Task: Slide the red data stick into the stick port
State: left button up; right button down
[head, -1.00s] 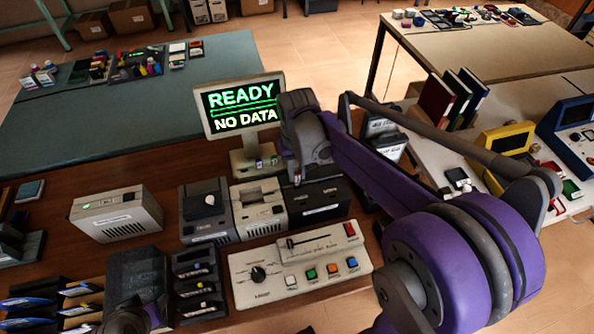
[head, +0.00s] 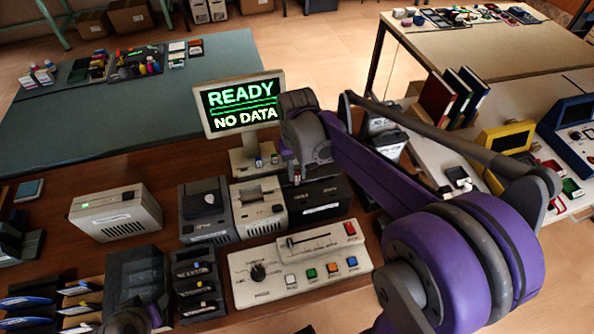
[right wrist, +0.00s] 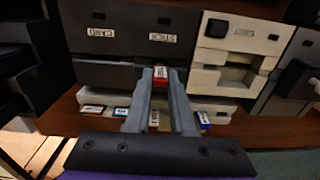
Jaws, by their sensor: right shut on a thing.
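My right gripper (right wrist: 159,76) is shut on the red data stick (right wrist: 160,74), which shows as a red end with a white label between the fingertips. The stick is at the lower edge of the dark port box (right wrist: 120,75) in the right wrist view, below its STICK label (right wrist: 163,38). I cannot tell whether it touches the slot, as the fingers hide it. In the head view the right gripper (head: 297,176) is over the back of the black box (head: 320,203). My left gripper (head: 135,318) is at the lower left, fingers unclear.
The monitor (head: 240,104) reads READY, NO DATA. A printer-like beige unit (head: 258,207) adjoins the black box. A control panel (head: 300,268) lies in front. Several other sticks, one blue (right wrist: 203,119), lie near the gripper. A beige box (head: 116,213) stands left.

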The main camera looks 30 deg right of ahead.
jog(key=shift+f, duration=0.1)
jog(key=shift+s+d+f+b, duration=0.1)
jog(key=shift+s+f+b, duration=0.05)
jog(key=shift+f+b, duration=0.35)
jog(key=shift+s+f+b, duration=0.1)
jog(key=shift+f+b, duration=0.15)
jog(key=shift+f, duration=0.35)
jog(key=shift+r, duration=0.1)
pick_arm(q)
jog(key=shift+s+d+f, duration=0.2)
jog(key=shift+s+f, duration=0.4)
jog(key=shift+f, duration=0.3)
pick_arm(e)
jog(key=c, duration=0.7)
grip_release()
jog(key=r+p, duration=0.1)
jog(key=r, duration=0.1)
jog(key=r+p, duration=0.1)
jog(key=r, duration=0.1)
jog(key=r+p, duration=0.2)
jog(key=r, duration=0.1)
jog(key=shift+w+r, duration=0.1)
jog(key=shift+w, duration=0.15)
pick_arm(q)
jog(key=w+r, duration=0.3)
jog(key=r, duration=0.2)
jog(key=shift+a+r, duration=0.2)
jog(key=shift+r, duration=0.2)
pick_arm(e)
jog(key=shift+r, duration=0.45)
